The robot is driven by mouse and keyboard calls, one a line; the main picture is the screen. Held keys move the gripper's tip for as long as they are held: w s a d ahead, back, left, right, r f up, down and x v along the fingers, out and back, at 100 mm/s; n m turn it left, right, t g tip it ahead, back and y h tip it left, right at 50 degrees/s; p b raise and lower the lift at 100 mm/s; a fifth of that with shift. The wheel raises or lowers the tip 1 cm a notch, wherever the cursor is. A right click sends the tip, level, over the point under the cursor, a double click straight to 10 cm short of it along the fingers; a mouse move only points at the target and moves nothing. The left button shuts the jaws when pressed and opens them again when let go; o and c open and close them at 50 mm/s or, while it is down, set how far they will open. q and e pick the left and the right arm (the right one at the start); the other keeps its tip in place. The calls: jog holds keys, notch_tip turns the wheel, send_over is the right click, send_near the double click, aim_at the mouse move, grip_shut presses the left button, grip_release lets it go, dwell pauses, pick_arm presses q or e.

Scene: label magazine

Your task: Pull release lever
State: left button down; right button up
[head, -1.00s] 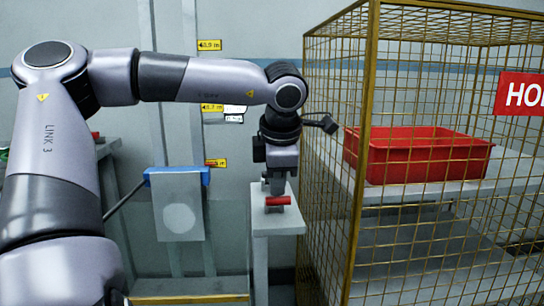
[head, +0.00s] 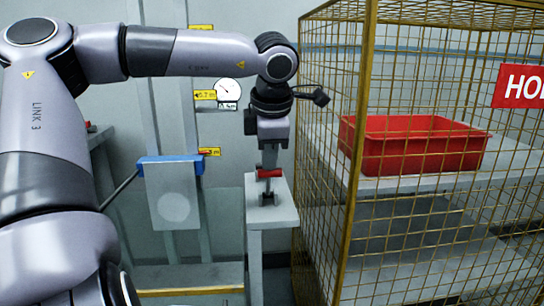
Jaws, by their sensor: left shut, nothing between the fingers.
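The release lever has a red crosswise handle (head: 269,173). It stands up from a small dark mount (head: 266,199) on the grey pedestal (head: 284,212), left of the wire cage. My left gripper (head: 268,166) points down at the handle from above. Its fingers are shut with nothing between them. The fingertips are small and partly hidden by the handle, so I cannot tell whether they touch it. My right gripper is not in view.
A yellow wire cage (head: 353,200) stands close on the right, with a red bin (head: 420,156) on a shelf inside. A blue-topped grey panel (head: 172,190) stands left of the pedestal. A round gauge (head: 228,91) is on the wall behind.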

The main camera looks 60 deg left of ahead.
pick_arm(q)
jog(key=s+d+p+v, duration=0.1)
jog(key=v, duration=0.8)
jog(key=shift+d, duration=0.5)
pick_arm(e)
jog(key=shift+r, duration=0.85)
pick_arm(q)
jog(key=shift+f, duration=0.2)
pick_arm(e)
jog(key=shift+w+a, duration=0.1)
